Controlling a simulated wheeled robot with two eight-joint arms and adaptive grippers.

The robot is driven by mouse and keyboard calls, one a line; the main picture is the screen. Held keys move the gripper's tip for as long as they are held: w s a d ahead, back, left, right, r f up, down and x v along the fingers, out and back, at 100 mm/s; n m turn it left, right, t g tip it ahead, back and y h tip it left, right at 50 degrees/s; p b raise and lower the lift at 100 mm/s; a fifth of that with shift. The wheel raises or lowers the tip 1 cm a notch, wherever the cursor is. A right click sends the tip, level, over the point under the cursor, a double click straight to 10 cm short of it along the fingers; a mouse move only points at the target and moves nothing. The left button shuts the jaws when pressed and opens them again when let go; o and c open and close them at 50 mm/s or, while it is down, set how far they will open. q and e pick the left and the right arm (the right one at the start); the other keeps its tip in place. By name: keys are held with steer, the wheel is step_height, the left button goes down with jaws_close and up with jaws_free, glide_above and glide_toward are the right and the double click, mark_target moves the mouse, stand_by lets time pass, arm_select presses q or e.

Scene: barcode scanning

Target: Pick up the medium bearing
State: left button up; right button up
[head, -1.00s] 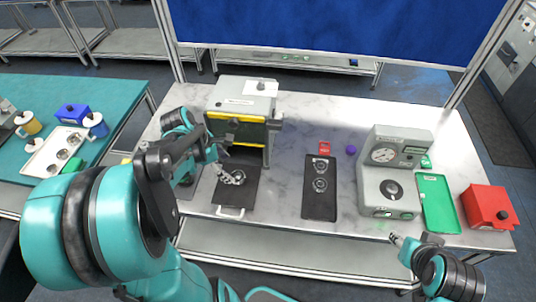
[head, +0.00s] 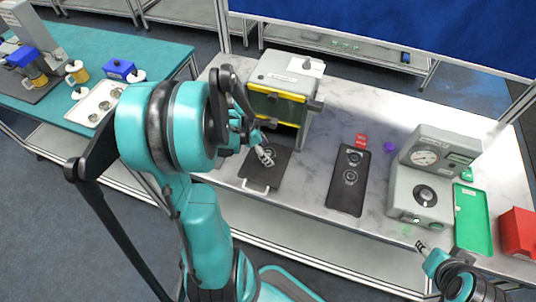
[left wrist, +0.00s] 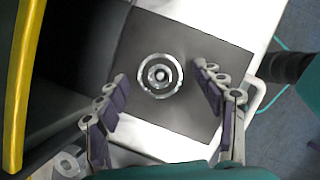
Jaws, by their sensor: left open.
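A silvery ring-shaped bearing (left wrist: 160,75) lies flat on a dark square plate (left wrist: 205,115) in the left wrist view. I cannot tell its size class from there. In the head view the plate (head: 281,166) with its pale front handle sits before the grey machine, and the bearing is mostly hidden by my fingers. My left gripper (head: 266,157) is above the plate; in the left wrist view its open fingers (left wrist: 163,92) lie on either side of the bearing, apart from it. Two more bearings (head: 351,166) lie on a black tray (head: 342,198). My right gripper (head: 422,246) is at the table's front right.
The grey machine (head: 286,70) with a yellow-edged opening stands close behind the plate. A grey gauge device (head: 420,190), green tray (head: 472,222) and red box (head: 519,233) are at right. A teal table (head: 160,66) with a white tray is at left. Bare marble lies between plate and black tray.

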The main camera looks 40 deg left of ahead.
arm_select(q)
steer(key=c, duration=1.3)
steer(key=shift+c, duration=0.4)
steer(key=shift+r, duration=0.15)
